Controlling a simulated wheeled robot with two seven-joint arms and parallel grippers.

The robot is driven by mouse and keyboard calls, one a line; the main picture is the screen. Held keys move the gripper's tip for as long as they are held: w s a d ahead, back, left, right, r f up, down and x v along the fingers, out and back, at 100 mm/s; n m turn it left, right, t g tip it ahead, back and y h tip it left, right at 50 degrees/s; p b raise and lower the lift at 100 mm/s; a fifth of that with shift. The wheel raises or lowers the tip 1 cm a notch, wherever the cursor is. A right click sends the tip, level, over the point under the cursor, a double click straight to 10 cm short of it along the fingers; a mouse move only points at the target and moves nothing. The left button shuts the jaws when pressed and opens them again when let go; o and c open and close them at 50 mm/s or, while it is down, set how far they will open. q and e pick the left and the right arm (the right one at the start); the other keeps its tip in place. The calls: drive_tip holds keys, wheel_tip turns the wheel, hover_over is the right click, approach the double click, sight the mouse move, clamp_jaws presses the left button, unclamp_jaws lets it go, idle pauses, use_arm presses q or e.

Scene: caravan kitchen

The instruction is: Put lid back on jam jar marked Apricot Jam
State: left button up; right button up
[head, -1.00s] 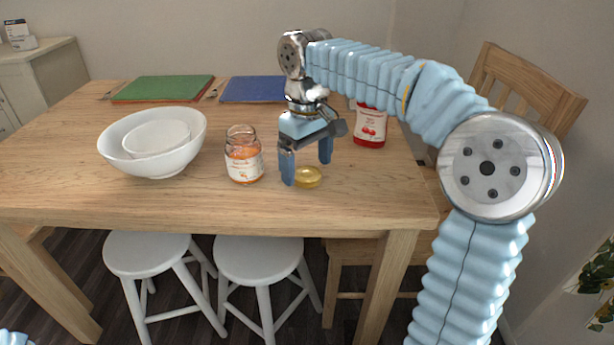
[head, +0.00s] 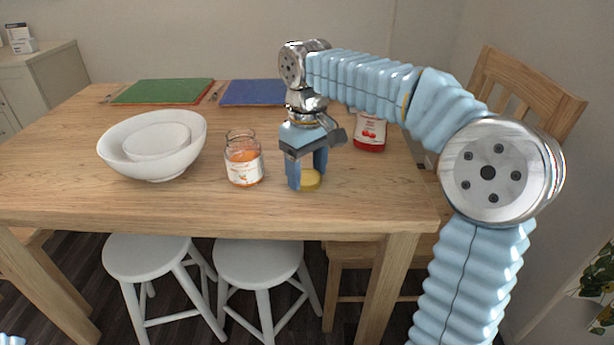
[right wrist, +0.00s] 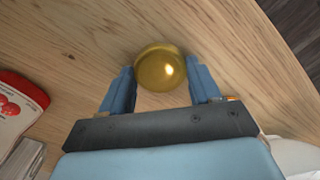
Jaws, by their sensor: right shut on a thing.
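The open jam jar (head: 243,160) with orange contents and a white label stands upright on the table; its label text is too small to read. The gold lid (head: 311,180) is to the right of it, at the table surface or just above it; I cannot tell which. My right gripper (head: 308,180) points down and is shut on the lid, with one blue finger on each side. In the right wrist view the lid (right wrist: 160,67) sits between the fingertips (right wrist: 163,76). My left gripper is not in view.
A red jar (head: 370,135) stands behind my right gripper, partly hidden by the arm. White nested bowls (head: 185,150) stand left of the open jar. Green (head: 165,91) and blue (head: 252,92) placemats lie at the back. The wooden table (head: 200,205) is clear in front of the open jar.

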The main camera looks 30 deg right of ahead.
drive_tip(key=shift+r, duration=0.65)
drive_tip(key=s+a+r+p, duration=0.1)
drive_tip(key=s+a+r, duration=0.1)
drive_tip(key=a+r, duration=0.4)
drive_tip(key=s+a+r+p, duration=0.1)
drive_tip(key=s+a+r, duration=0.2)
drive_tip(key=a+r, duration=0.2)
drive_tip(key=shift+s+a+r, duration=0.3)
drive_tip(key=shift+a+r, duration=0.05)
drive_tip(key=shift+a, duration=0.6)
